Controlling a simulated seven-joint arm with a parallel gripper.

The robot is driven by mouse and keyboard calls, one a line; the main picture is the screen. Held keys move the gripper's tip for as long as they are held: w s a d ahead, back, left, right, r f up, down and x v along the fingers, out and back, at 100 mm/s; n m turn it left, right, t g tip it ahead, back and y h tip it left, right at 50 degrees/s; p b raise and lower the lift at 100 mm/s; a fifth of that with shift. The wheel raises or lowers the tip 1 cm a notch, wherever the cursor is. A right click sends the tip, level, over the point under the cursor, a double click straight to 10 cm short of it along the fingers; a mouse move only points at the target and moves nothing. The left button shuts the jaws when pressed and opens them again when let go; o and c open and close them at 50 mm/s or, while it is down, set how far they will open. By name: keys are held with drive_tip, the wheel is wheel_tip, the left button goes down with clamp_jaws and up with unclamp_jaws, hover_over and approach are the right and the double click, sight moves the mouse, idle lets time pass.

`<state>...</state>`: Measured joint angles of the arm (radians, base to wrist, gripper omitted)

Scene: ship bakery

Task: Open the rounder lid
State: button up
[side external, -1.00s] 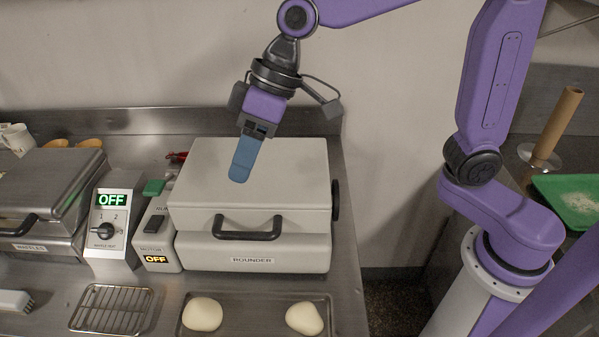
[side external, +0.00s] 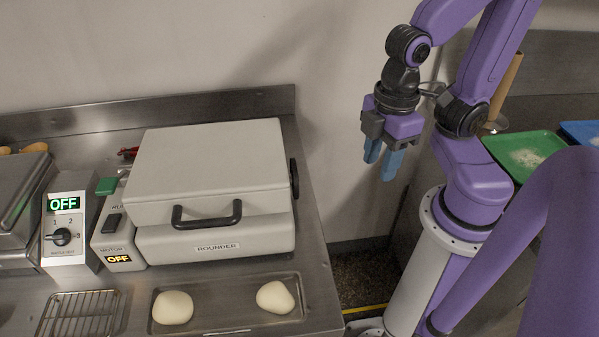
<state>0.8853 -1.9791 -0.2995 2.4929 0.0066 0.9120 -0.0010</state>
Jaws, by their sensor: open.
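The rounder (side external: 262,240) is a pale grey box machine on the steel counter, with a label on its front. Its lid (side external: 212,158) is shut flat on the body. A black bar handle (side external: 207,220) sits on the lid's front edge. My gripper (side external: 382,170) has two blue fingers, apart and pointing down, with nothing between them. It hangs in the air to the right of the rounder and the counter edge, clear of the lid and handle.
A tray (side external: 236,318) with two dough balls lies in front of the rounder. A motor switch box (side external: 118,240) and an OFF control box (side external: 68,225) stand at its left. A wire rack (side external: 80,312) is front left. A green tray (side external: 525,150) is at right.

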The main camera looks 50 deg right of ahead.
wheel_tip(320, 180, up, 14)
drive_tip(key=m+t+y, duration=0.1)
drive_tip(key=m+t, duration=0.2)
drive_tip(key=t, duration=0.1)
hover_over(204, 221)
drive_tip(key=s+d, duration=0.3)
drive_tip(key=s, duration=0.4)
drive_tip(key=x, duration=1.7)
drive_tip(key=shift+a, duration=0.35)
clamp_jaws()
